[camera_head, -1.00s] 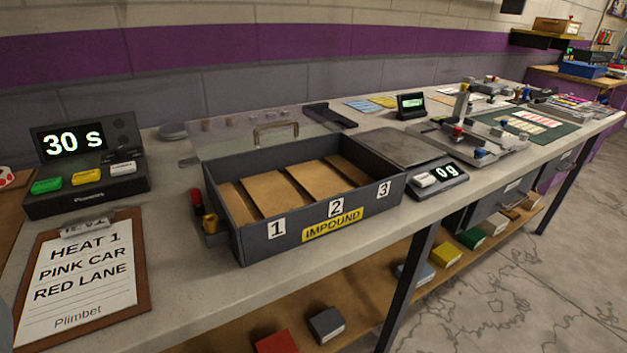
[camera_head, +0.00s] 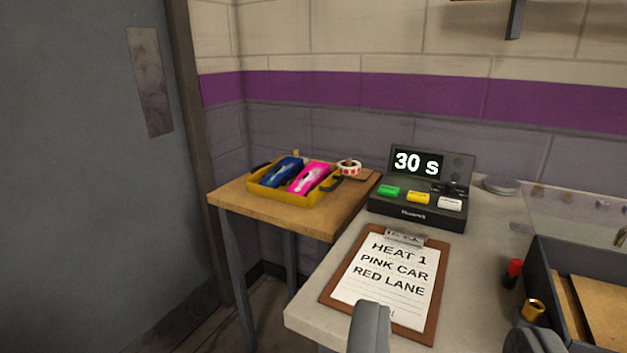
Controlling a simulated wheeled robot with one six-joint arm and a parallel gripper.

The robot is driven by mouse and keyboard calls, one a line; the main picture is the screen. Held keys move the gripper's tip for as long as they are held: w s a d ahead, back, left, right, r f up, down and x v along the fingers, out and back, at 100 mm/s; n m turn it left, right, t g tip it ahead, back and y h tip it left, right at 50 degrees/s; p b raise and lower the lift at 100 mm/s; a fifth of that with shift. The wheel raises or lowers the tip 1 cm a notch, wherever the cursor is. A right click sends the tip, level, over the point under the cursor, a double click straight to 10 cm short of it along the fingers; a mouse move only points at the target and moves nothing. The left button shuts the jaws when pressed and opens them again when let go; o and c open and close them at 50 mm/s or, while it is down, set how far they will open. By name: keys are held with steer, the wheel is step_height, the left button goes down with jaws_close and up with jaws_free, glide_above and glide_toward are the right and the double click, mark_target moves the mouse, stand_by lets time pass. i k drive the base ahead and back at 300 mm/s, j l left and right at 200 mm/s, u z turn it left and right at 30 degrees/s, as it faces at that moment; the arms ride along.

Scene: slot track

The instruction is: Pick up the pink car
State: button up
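The pink car (camera_head: 308,177) lies in a yellow tray (camera_head: 287,199) on a small wooden side table (camera_head: 330,221) at the left. A blue car (camera_head: 282,172) lies beside it, to its left in the tray. My gripper (camera_head: 448,337) shows at the bottom edge, its two fingers apart with nothing seen between them. It is in front of the clipboard, well to the right of and away from the pink car.
A clipboard (camera_head: 433,272) reading "HEAT 1 PINK CAR RED LANE" lies on the grey bench. Behind it stands a timer (camera_head: 422,205) showing 30 s. A tape roll (camera_head: 348,167) is near the tray. The impound box (camera_head: 560,290) is at right; a grey door (camera_head: 85,180) is at left.

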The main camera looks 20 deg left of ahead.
mark_target(309, 179)
steer(key=i+j, duration=1.1)
steer(key=j, duration=0.25)
steer(key=i+j, duration=0.55)
steer(key=j+z, duration=0.05)
